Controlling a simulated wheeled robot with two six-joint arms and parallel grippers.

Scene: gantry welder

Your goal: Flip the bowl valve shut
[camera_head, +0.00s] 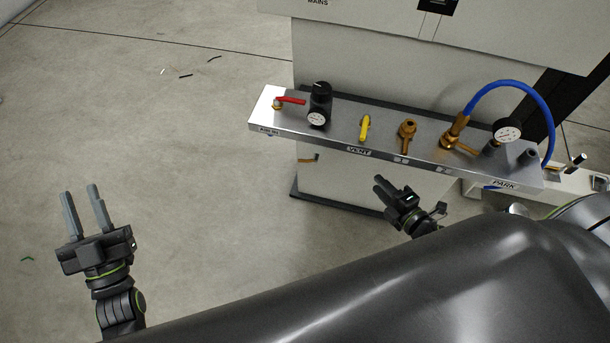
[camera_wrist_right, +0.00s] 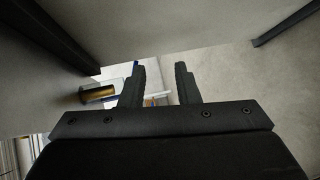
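A metal manifold panel (camera_head: 335,140) carries a red lever (camera_head: 291,100), a black regulator (camera_head: 320,98) with a gauge, and a yellow lever (camera_head: 364,128) above the VENT label. I cannot tell for sure which one is the bowl valve. A small brass part (camera_head: 308,160) shows below the panel's front edge at left. My right gripper (camera_head: 387,184) is below and in front of the panel, apart from it. Its fingers stand open and empty in the right wrist view (camera_wrist_right: 160,85), with a brass cylinder (camera_wrist_right: 98,93) to their left. My left gripper (camera_head: 83,208) is open and empty over the floor.
Brass fittings (camera_head: 406,135), a blue hose (camera_head: 545,110) and another gauge (camera_head: 508,131) occupy the panel's right half, by the PARK label. A pale cabinet (camera_head: 390,60) stands behind. Small scraps (camera_head: 186,76) lie on the floor. The floor at left is mostly free.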

